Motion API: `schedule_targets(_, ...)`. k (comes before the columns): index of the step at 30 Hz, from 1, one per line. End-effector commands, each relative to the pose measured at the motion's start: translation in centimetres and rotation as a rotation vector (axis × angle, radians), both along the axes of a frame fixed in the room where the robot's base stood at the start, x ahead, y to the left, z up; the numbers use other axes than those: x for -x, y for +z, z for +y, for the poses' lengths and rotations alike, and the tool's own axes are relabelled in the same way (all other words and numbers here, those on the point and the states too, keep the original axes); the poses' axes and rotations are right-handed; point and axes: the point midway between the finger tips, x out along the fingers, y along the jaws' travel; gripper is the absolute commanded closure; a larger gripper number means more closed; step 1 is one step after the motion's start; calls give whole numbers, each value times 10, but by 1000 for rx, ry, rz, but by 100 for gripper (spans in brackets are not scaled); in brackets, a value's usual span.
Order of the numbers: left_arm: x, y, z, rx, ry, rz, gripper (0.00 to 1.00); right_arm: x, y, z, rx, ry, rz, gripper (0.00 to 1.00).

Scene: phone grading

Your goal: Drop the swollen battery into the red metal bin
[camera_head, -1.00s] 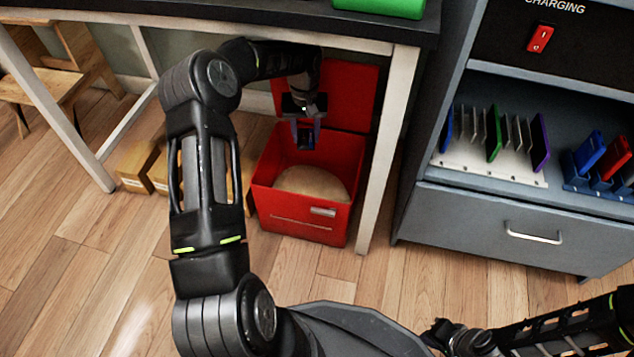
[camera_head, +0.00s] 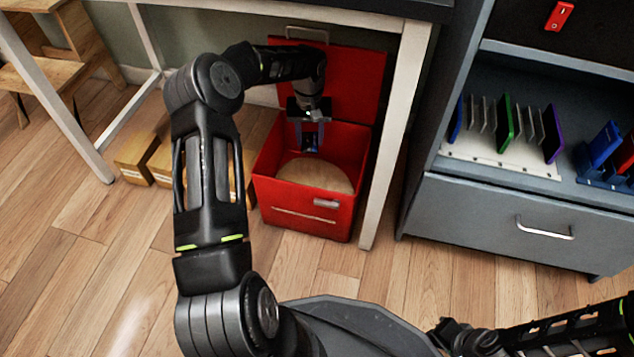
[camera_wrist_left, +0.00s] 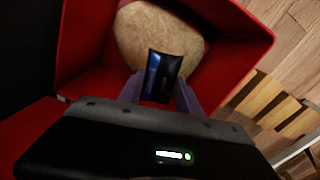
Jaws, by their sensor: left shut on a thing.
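The red metal bin (camera_head: 275,213) stands on the floor under the table with its lid raised at the back. A tan, rounded mass (camera_head: 318,175) lies inside it and also shows in the left wrist view (camera_wrist_left: 150,35). My left gripper (camera_head: 311,142) points down over the bin's opening. It is shut on the swollen battery (camera_wrist_left: 162,77), a small dark, bluish slab with a curved outline, held between the two fingers above the tan mass. In the head view the battery is small and mostly hidden by the gripper. My right gripper cannot be made out; part of my right arm shows at lower right.
The white table leg (camera_head: 395,135) stands just right of the bin. Cardboard boxes (camera_head: 138,157) sit on the floor to its left. A grey cabinet (camera_head: 480,210) with a phone rack (camera_head: 500,155) is at right. Wooden floor in front is clear.

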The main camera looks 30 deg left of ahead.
Motion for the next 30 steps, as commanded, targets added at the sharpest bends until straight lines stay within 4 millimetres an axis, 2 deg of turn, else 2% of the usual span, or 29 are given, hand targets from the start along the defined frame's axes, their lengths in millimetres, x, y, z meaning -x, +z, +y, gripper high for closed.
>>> schedule_targets(10,0,-4,0,-1,1,-1,99,-1,-2,0,-1,-1,-1,100)
schedule_targets(11,0,-4,0,-1,1,-1,58,-1,-2,0,-1,-1,-1,100)
schedule_targets(20,0,-4,0,-1,1,-1,34,-1,-2,0,0,-1,-1,100)
schedule_targets(30,0,-1,0,-1,0,-1,34,-1,0,0,0,-1,-1,100)
